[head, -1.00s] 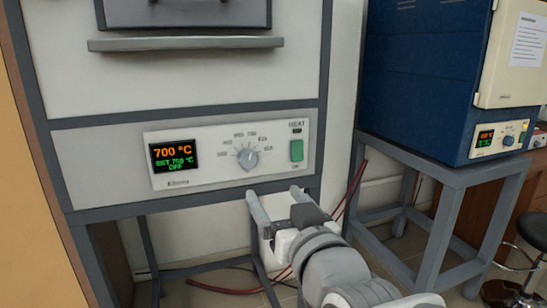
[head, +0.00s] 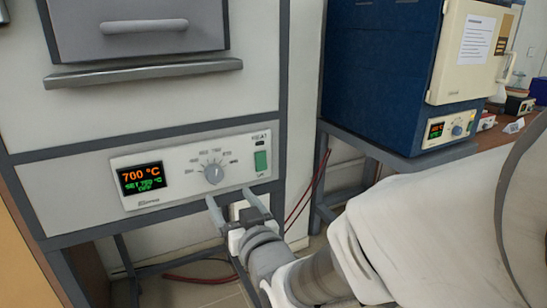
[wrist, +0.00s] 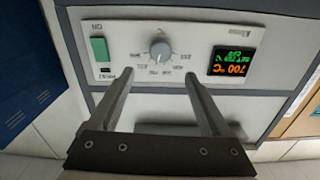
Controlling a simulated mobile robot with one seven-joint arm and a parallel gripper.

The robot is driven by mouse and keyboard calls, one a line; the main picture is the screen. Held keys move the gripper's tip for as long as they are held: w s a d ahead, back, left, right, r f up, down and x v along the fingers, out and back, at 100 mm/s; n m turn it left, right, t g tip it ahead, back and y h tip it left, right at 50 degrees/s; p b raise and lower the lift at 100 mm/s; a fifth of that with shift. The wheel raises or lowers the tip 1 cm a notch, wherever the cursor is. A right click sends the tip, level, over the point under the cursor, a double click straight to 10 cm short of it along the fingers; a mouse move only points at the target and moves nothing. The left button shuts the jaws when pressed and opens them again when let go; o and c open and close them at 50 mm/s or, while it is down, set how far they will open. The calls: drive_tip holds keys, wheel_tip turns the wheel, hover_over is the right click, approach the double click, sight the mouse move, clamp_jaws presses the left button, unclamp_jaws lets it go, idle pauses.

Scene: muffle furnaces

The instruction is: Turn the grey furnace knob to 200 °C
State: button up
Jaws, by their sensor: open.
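The grey furnace (head: 70,110) has a white control panel with a round grey knob (head: 213,173) inside a printed temperature scale. The knob also shows in the wrist view (wrist: 160,50), upside down, beyond and between my fingers. The display (head: 143,179) reads 700 °C in orange, with a green set line that looks like 750 °C and OFF. A green switch (head: 261,161) sits right of the knob. My gripper (head: 229,200) is open and empty, just below the knob in the head view, its fingers apart from the knob.
A blue furnace (head: 375,70) with its own display and knob stands on a grey stand at the right. A drawer-like door handle and ledge (head: 145,73) jut out above the panel. Red cables (head: 307,187) hang behind.

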sight(216, 176)
drive_tip(key=shift+w+a+r+p, duration=0.1)
drive_tip(key=shift+w+r+p, duration=0.1)
drive_tip(key=shift+p, duration=0.7)
drive_tip(key=x, duration=0.8)
drive_tip(key=shift+w+a+f, duration=0.2)
drive_tip(key=shift+w+a, duration=0.05)
clamp_jaws()
